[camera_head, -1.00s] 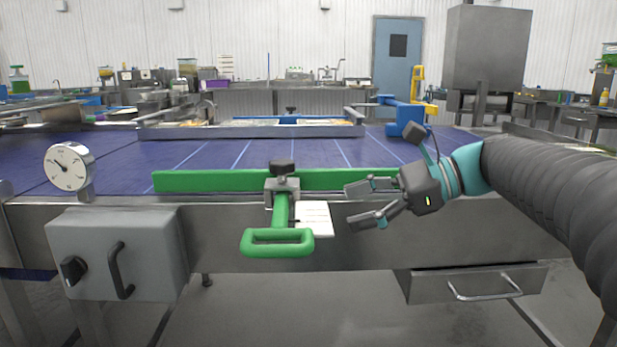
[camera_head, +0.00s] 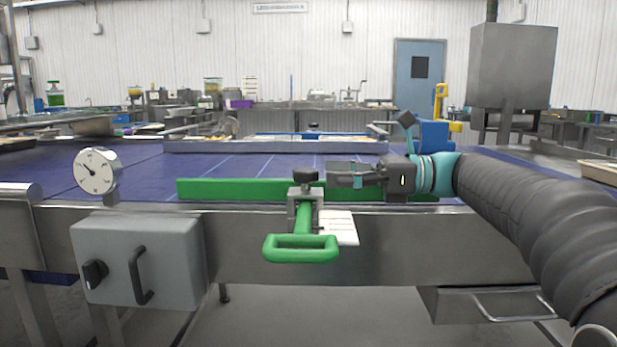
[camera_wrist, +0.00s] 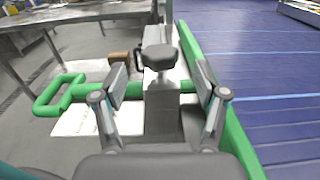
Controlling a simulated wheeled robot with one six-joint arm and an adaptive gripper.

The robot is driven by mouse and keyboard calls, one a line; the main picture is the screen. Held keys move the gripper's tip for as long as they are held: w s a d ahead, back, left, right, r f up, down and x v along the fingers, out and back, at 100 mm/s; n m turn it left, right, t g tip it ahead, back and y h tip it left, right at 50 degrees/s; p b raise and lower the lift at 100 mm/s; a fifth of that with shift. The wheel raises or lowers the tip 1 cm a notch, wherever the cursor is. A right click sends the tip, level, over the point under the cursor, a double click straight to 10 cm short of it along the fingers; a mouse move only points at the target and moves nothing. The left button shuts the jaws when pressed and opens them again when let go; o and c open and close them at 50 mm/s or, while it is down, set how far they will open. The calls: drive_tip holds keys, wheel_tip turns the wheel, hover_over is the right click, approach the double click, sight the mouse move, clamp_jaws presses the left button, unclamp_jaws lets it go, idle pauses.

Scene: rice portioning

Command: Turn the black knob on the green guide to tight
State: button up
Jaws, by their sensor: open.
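The green guide (camera_head: 232,189) is a long bar lying along the near edge of the blue belt, with a green loop handle (camera_head: 300,254) hanging in front. The black knob (camera_head: 305,175) sits on top of a grey metal clamp (camera_head: 304,195) on the guide. My gripper (camera_head: 340,175) is just right of the knob in the head view, at about its height, pointing left. In the wrist view the knob (camera_wrist: 160,57) is ahead of my open gripper (camera_wrist: 158,85), roughly centred between the fingertips. The fingers look empty, and the knob appears just beyond them.
A white card (camera_head: 338,228) hangs beside the handle. A round dial (camera_head: 97,171) and a grey box (camera_head: 140,262) with a black rotary switch (camera_head: 95,273) are at left. A metal rail (camera_head: 230,146) crosses the belt behind the guide. The belt between is clear.

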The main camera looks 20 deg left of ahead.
sight(308, 170)
drive_tip(key=shift+x, duration=2.6)
drive_tip(key=c, duration=1.2)
